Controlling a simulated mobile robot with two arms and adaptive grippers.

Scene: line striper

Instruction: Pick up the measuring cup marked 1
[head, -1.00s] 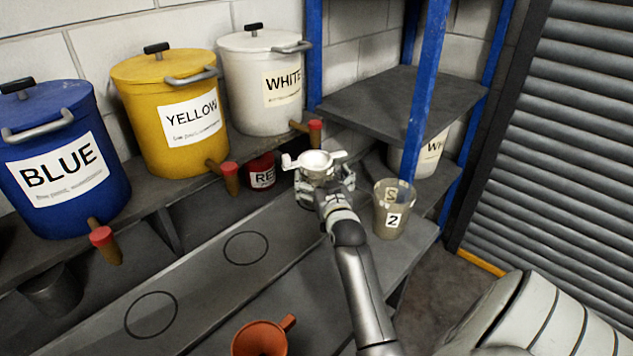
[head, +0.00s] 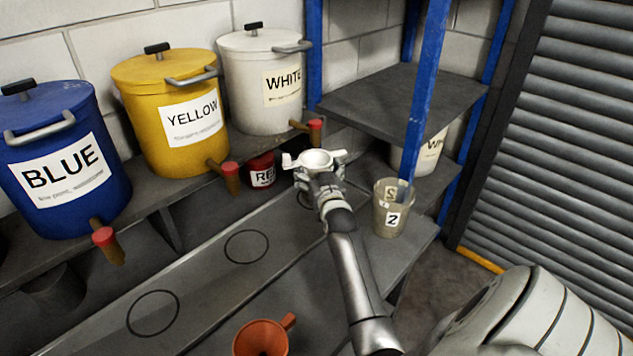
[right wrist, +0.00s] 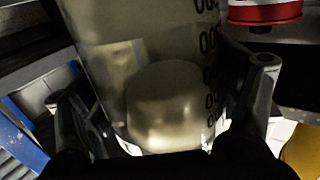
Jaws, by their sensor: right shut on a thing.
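My right gripper (head: 315,160) is over the far end of the long grey bench, beside the red can. In the right wrist view its two fingers (right wrist: 165,105) stand on either side of a translucent measuring cup (right wrist: 150,60) with dark scale marks, and it is shut on this cup. A pale rounded shape shows through the cup wall. The number on this cup cannot be read, and the hand hides the cup in the head view. Another translucent cup, marked 2 (head: 393,207), stands on the bench to the right of my right gripper. My left gripper is not in view.
Blue (head: 62,160), yellow (head: 172,112) and white (head: 265,82) drums with taps stand on the shelf behind. A red can (head: 262,172) sits below them. A blue shelf post (head: 428,85) rises behind cup 2. An orange funnel (head: 260,338) is in front. Bench circles are bare.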

